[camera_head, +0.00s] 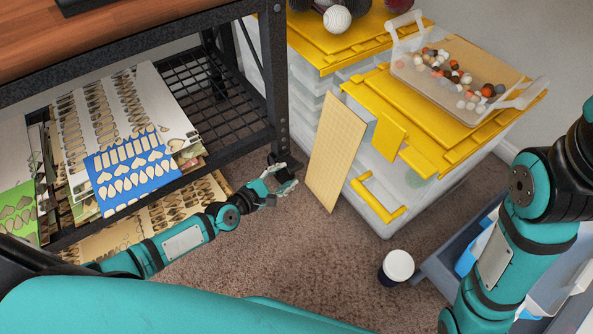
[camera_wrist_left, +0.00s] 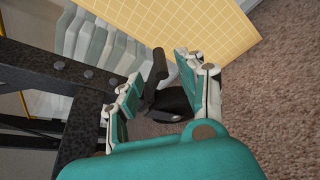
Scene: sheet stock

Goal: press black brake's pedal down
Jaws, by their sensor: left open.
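A black caster-like part, apparently the brake with its pedal, shows in the left wrist view (camera_wrist_left: 173,100) between and beyond my finger pads. It sits low by the foot of the black metal rack leg (camera_head: 274,85). The leg also shows, with bolts, in the left wrist view (camera_wrist_left: 75,80). My left gripper (camera_head: 283,180) is open at the foot of that leg, just above the carpet. In the left wrist view the left gripper (camera_wrist_left: 158,85) has its fingers apart on either side of the black part. I cannot tell whether they touch it. My right gripper is out of view.
A yellow gridded board (camera_head: 335,150) leans on clear bins with yellow lids (camera_head: 440,110), close right of the gripper. A white-lidded jar (camera_head: 397,266) stands on the carpet. Patterned sheets (camera_head: 110,110) lie on the rack's shelf. Carpet (camera_head: 290,270) is clear in front.

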